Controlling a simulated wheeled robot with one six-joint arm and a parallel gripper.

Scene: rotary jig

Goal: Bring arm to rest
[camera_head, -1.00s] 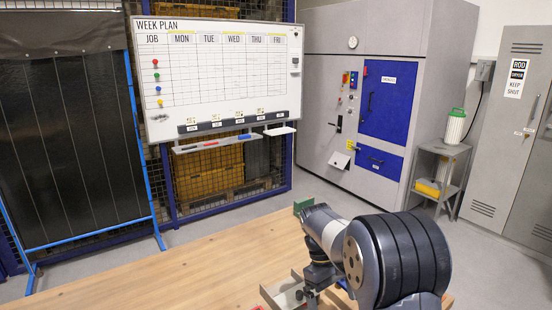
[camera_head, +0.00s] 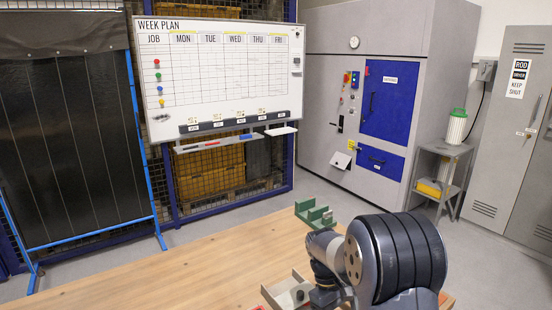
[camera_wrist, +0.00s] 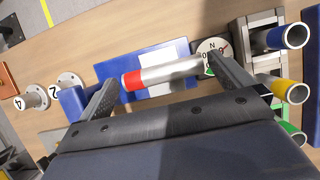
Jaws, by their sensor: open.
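In the wrist view my gripper (camera_wrist: 163,69) is open, its two dark fingers spread apart with nothing clamped between them. A grey tube with a red end (camera_wrist: 165,73) lies across the view by the fingertips, over a blue and white plate (camera_wrist: 150,58). I cannot tell how far the fingers are from the tube. In the head view my arm stands at the lower right, and its links hide the gripper and the tube.
Tubes with blue (camera_wrist: 290,36), yellow (camera_wrist: 290,92) and green ends stand at the right of the wrist view, beside a round marked dial (camera_wrist: 211,45). Numbered posts (camera_wrist: 33,97) are at the left. A green bracket (camera_head: 315,216) stands on the wooden table (camera_head: 190,275), whose left part is clear.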

